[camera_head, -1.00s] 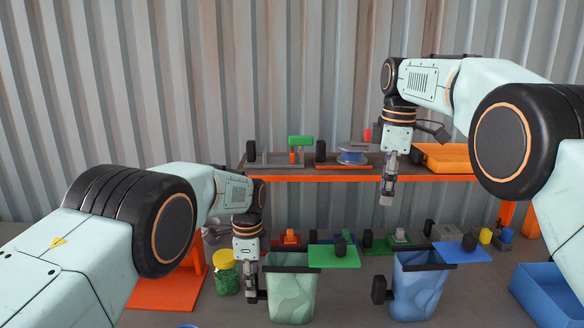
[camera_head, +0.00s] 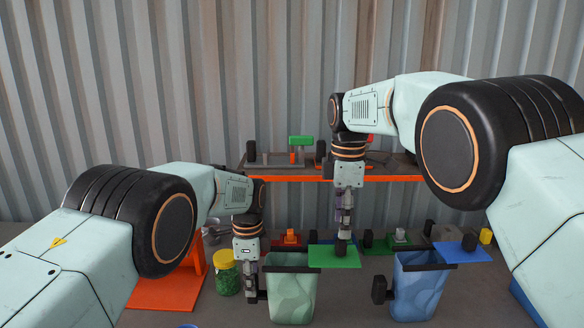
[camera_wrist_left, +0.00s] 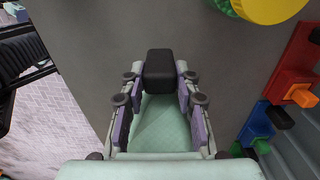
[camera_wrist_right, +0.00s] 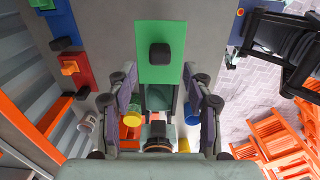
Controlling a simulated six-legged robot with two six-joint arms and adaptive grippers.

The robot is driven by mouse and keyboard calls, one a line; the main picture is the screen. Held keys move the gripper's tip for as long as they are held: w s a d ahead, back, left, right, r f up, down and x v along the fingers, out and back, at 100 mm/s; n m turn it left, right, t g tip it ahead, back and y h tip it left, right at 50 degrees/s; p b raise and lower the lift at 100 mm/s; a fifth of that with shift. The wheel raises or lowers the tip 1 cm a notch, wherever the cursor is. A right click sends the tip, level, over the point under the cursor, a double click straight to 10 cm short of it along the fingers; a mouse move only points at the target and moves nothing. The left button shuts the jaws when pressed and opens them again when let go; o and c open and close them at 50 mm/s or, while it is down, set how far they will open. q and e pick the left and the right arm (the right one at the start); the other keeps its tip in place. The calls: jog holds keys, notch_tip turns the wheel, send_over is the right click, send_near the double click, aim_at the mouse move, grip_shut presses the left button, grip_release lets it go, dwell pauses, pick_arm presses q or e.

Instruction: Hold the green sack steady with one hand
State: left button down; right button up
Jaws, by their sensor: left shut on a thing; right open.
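The pale green sack (camera_head: 292,293) hangs upright under a dark rim at the front middle in the head view. A black grip block (camera_wrist_left: 160,70) sits at its left side. My left gripper (camera_head: 252,294) points down and is shut on this block; the left wrist view shows it between the fingers, with pale green sack below. A flat green plate (camera_head: 334,257) with a black knob (camera_wrist_right: 160,53) lies at the sack's right rim. My right gripper (camera_head: 343,228) is open just above the plate and knob; in the right wrist view its fingers are spread and empty.
A blue sack (camera_head: 418,290) with a blue plate (camera_head: 462,252) stands to the right. A yellow-lidded jar of green bits (camera_head: 227,278) is left of my left gripper. An orange-edged shelf (camera_head: 290,179) with tools runs behind. Coloured blocks line the back of the table.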

aim_at(341, 241)
jog(key=shift+f, duration=2.85)
jog(key=shift+c, duration=0.3)
grip_shut()
